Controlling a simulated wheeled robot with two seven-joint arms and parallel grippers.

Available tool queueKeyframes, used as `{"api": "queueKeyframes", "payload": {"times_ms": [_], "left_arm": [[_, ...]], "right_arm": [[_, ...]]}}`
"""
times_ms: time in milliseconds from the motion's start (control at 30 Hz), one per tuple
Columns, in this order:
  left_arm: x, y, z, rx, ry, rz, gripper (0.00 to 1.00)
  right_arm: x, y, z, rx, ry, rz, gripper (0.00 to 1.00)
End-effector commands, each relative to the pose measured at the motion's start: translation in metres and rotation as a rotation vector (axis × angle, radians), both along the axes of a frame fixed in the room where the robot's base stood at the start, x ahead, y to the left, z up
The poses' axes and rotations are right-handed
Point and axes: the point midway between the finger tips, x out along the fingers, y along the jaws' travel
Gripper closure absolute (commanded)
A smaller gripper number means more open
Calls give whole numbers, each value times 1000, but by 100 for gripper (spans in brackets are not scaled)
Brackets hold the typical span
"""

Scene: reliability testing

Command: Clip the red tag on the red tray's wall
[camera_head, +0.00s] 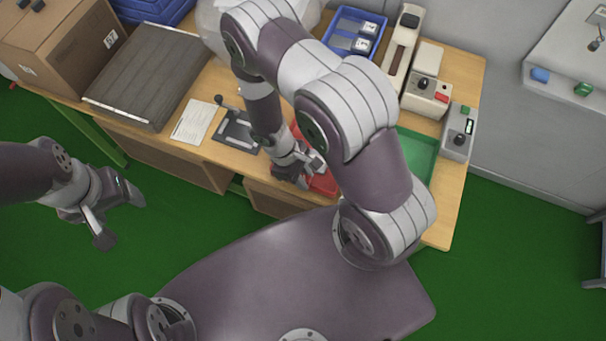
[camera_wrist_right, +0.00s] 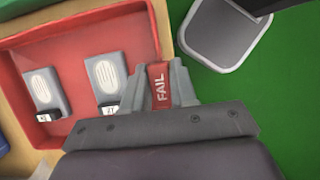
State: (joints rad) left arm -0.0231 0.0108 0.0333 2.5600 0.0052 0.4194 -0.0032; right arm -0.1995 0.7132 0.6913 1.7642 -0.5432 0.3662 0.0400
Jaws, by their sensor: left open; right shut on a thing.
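The red tray (camera_head: 322,183) is on the wooden table in the head view, largely hidden behind my right arm. In the right wrist view the red tray (camera_wrist_right: 22,60) holds two grey parts with small labels. My right gripper (camera_wrist_right: 160,80) is shut on the red tag (camera_wrist_right: 160,90), which reads "FAIL". The tag is at the tray's right wall in that view; I cannot tell whether it sits on the wall or just above it. My left gripper (camera_head: 122,215) is open and empty over the green floor at the left, away from the table.
A green tray (camera_head: 419,158) is right of my right arm. A blue tray (camera_head: 354,32) with parts stands at the back. A black fixture (camera_head: 237,133) and a paper sheet (camera_head: 194,122) lie left. A grey device (camera_head: 459,132) stands at the right edge. A cardboard box (camera_head: 62,45) is far left.

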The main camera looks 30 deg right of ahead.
Motion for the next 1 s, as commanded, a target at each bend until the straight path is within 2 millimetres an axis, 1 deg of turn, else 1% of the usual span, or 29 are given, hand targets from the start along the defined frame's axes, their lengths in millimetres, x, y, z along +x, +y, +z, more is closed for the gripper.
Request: {"api": "queueKeyframes", "payload": {"times_ms": [267, 567, 600, 667, 1000], "left_arm": [[0, 0, -3, 0, 0, 0, 29], [0, 0, -4, 0, 0, 0, 29], [0, 0, -4, 0, 0, 0, 29], [0, 0, -4, 0, 0, 0, 29], [0, 0, -2, 0, 0, 0, 29]], "right_arm": [[0, 0, -4, 0, 0, 0, 100], [0, 0, -4, 0, 0, 0, 100], [0, 0, -4, 0, 0, 0, 63], [0, 0, -4, 0, 0, 0, 44], [0, 0, -2, 0, 0, 0, 43]]}}
